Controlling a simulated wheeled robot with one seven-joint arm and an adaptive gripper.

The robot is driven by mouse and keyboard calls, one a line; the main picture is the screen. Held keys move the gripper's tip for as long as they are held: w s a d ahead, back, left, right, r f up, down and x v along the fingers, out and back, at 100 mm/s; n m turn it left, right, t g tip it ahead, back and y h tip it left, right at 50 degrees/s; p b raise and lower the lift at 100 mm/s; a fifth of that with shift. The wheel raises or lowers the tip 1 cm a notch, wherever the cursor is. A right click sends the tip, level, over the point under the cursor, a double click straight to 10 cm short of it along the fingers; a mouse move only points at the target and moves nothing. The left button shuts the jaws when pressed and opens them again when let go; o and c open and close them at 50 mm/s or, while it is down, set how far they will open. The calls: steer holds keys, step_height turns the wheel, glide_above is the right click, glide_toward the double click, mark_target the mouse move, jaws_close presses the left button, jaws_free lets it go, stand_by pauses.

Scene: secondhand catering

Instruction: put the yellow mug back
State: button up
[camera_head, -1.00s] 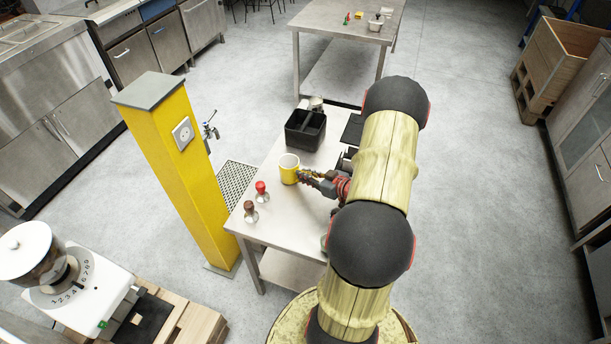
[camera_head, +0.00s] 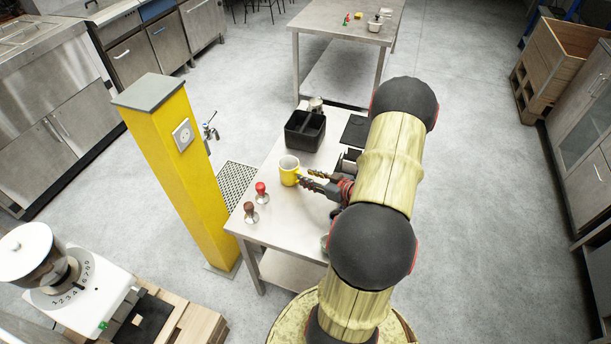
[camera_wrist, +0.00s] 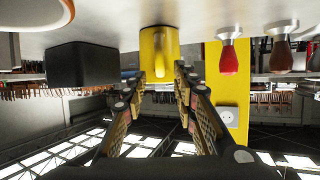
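The yellow mug (camera_head: 289,171) stands upright on the steel table (camera_head: 262,221), near its left edge. In the wrist view, which is upside down, the mug (camera_wrist: 158,50) is straight ahead, with its handle facing me between the finger tips. My gripper (camera_head: 305,176) is open just right of the mug in the head view. In the wrist view its two fingers (camera_wrist: 158,82) are spread and hold nothing. I cannot tell whether a fingertip touches the mug.
A black divided box (camera_head: 305,143) stands behind the mug. A red-handled tamper (camera_head: 261,190) and a brown-handled tamper (camera_head: 250,211) stand in front of it. A yellow post (camera_head: 178,170) with a tap rises left of the table. Dark items lie under my arm.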

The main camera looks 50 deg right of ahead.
steer(key=p+v, duration=0.2)
steer(key=v, duration=0.8)
steer(key=w+d+r+n+g+h, duration=0.1)
steer(key=w+d+r+g+h, duration=0.15)
steer(key=w+r, duration=0.75)
steer(key=w+a+r+g+h, duration=0.25)
steer(key=w+a+r, duration=0.25)
steer(key=a+r, duration=0.55)
steer(key=s+a+r+m+g+y, duration=0.15)
steer(key=a+r, duration=0.25)
steer(key=a, duration=0.4)
steer(key=s+a+r+n+y, duration=0.1)
steer(key=s+a+r, duration=0.25)
steer(key=a, duration=0.55)
steer(key=s+a+r+y, duration=0.1)
steer(key=s+a+y, duration=0.1)
steer(key=s+a, duration=0.3)
steer(key=s+a+r+g+y, duration=0.1)
steer(key=s+a, duration=0.4)
steer(key=a, duration=0.5)
steer(key=shift+s+a+n+y, duration=0.25)
steer(key=shift+a+n+y, duration=0.05)
steer(key=shift+n+y, duration=0.15)
